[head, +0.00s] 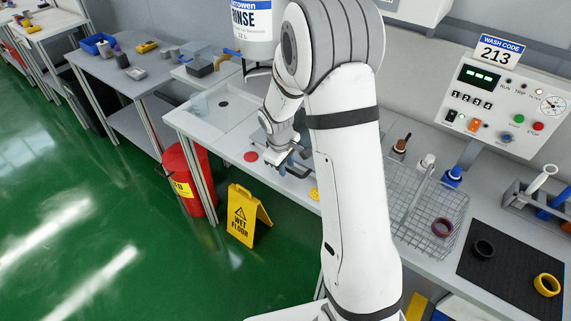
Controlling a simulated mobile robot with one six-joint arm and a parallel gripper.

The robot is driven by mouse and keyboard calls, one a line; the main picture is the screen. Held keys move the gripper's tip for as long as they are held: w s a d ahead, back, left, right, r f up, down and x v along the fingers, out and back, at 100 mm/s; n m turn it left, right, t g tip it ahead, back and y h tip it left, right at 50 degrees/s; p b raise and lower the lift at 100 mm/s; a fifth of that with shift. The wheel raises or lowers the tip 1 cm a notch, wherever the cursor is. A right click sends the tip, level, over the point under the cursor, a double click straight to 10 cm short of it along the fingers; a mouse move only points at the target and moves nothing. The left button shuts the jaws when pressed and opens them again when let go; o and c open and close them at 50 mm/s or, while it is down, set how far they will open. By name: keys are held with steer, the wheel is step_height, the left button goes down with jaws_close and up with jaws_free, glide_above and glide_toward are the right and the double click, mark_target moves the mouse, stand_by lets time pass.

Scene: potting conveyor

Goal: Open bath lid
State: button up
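No bath lid can be made out with certainty; my arm covers the middle of the bench. A shallow pale basin (207,126) with a dark drain is set into the bench left of my arm. A clear-walled box (202,66) stands behind it, and I cannot tell whether it has a lid. My gripper (291,169) points down over the bench's front edge, right of a red disc (250,156) and left of a partly hidden yellow disc (314,194). Its fingers are small and partly hidden, so their opening and any contact are unclear.
A control panel (508,106) under a "WASH CODE 213" sign stands at right. A wire basket (408,235) holds a dark red ring (442,227). Black (483,249) and yellow (547,285) rings lie on a black mat (510,268). A wet-floor sign (246,214) and red bin (188,178) stand below.

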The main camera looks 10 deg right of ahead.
jaws_close()
stand_by(0.3)
